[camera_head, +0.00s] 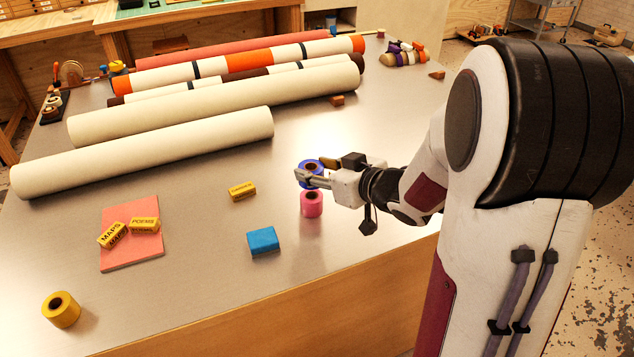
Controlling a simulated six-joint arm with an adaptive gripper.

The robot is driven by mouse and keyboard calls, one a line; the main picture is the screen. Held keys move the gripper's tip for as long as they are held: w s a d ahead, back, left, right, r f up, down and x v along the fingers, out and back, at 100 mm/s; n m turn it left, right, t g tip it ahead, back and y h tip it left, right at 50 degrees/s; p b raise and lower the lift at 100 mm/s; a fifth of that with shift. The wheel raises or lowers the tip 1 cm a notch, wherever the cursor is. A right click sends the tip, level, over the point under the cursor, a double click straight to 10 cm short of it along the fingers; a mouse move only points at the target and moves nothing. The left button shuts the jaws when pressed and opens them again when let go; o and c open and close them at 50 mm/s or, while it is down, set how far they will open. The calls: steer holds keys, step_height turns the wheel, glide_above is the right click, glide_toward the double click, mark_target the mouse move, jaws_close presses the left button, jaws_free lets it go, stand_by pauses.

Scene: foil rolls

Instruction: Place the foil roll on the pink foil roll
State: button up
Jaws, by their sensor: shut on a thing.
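My gripper (314,176) is shut on a blue foil roll (312,164) near the right side of the table. The blue roll is upright, with its round top and dark hole showing; the fingers hide part of its side. The pink foil roll (312,205) stands upright on the table just below the gripper in the picture. The blue roll looks to be over or slightly behind the pink one. I cannot tell whether the two touch. A yellow foil roll (61,310) stands alone at the front left of the table.
A blue block (263,240) and a yellow labelled block (242,191) lie left of the pink roll. Two labelled yellow blocks (112,235) are at a pink mat (133,257). Long cream rolls (150,155) cover the back. The table's front edge (270,300) is near.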

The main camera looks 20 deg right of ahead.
steer(key=shift+f, duration=0.1)
steer(key=shift+f, duration=1.75)
steer(key=shift+f, duration=0.15)
steer(key=o, duration=1.1)
steer(key=shift+o, duration=0.2)
steer(key=shift+s+r, duration=0.15)
steer(key=shift+r, duration=0.1)
steer(key=v, duration=1.1)
steer(key=shift+s+d, duration=0.15)
steer(key=shift+s, duration=0.15)
